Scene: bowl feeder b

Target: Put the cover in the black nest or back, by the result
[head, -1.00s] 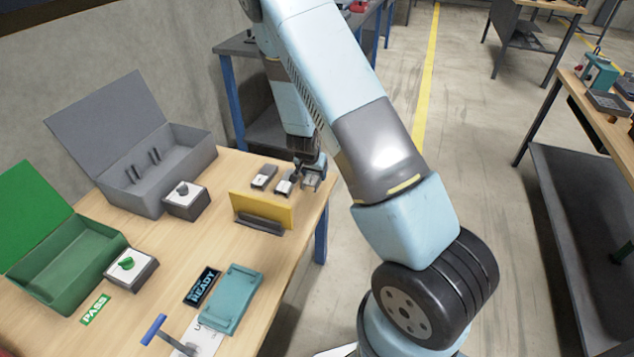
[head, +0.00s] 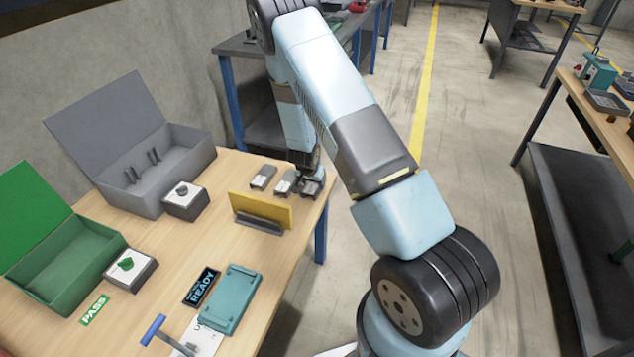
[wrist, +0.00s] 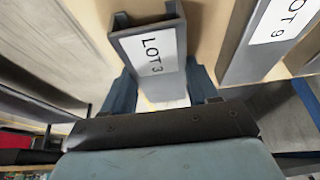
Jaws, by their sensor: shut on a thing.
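A dark grey channel-shaped part with a white label reading LOT 3 (wrist: 150,52) is between my gripper's fingers in the wrist view. My gripper (head: 312,184) is shut on this part at the far right end of the wooden table. A similar part labelled LOT 9 (wrist: 277,35) lies beside it in the wrist view. Two small grey parts with pale tops, one (head: 263,177) and another (head: 285,182), stand left of my gripper in the head view. I cannot tell which thing is the cover, and I cannot make out a black nest.
A yellow upright panel (head: 262,209) stands in front of these parts. A teal fixture (head: 232,299) lies beside a READY display (head: 202,287). An open grey box (head: 190,152), an open green box (head: 75,265) and two knob-topped blocks stand at left. The table's middle is clear.

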